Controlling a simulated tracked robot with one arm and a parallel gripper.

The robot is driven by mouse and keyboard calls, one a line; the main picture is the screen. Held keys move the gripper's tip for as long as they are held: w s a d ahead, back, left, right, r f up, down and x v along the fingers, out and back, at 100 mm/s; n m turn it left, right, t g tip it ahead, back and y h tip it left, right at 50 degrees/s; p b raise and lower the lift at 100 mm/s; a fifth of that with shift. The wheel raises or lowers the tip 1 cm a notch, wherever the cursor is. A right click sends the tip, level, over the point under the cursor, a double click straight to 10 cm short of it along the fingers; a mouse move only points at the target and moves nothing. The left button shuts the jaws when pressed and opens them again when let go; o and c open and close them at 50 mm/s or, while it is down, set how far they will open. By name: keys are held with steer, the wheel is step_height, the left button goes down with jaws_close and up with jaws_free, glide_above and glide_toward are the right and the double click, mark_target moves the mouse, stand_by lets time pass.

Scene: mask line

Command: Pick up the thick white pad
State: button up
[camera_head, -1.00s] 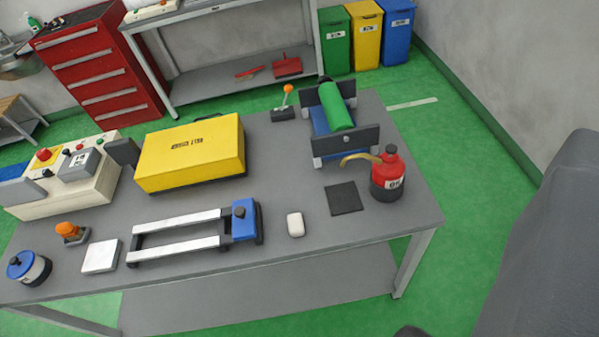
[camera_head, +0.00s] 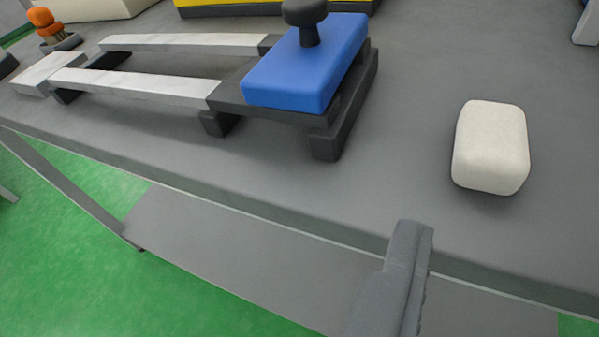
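The thick white pad (camera_head: 490,148) is a rounded off-white block. It lies on the grey table top (camera_head: 400,120) at the right, with clear space around it. A flatter, light square piece (camera_head: 48,73) lies at the far left, by the end of the rails. My gripper (camera_head: 408,240) shows only as one grey finger part at the bottom, right of centre. In the picture it lies below and left of the pad, in front of the table's front edge, apart from the pad. The other finger is not visible, so its opening cannot be judged.
A frame with two pale rails (camera_head: 140,84) and a blue block (camera_head: 305,65) with a black knob stands left of the pad. An orange-topped item (camera_head: 48,25) is at the upper left. A lower shelf (camera_head: 240,260) lies under the table, above green floor (camera_head: 70,220).

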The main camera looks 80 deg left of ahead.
mark_target(499, 155)
steer(key=x, duration=0.3)
steer(key=b+x, duration=0.1)
steer(key=x, duration=0.1)
steer(key=s+b+x, duration=0.1)
steer(key=x, duration=0.2)
steer(key=shift+w+a+f, duration=0.25)
steer(key=shift+a+f, duration=0.1)
steer(key=shift+a, duration=0.15)
steer(key=shift+w+r+b+x, duration=0.15)
steer(key=shift+b+x, duration=0.4)
steer(key=shift+x, duration=0.85)
steer(key=shift+w+r+b+x, duration=0.15)
steer(key=shift+b+x, duration=0.35)
steer(key=shift+x, duration=0.85)
steer(key=shift+d+f, duration=0.1)
steer(key=shift+d, duration=0.1)
steer(key=c, duration=1.1)
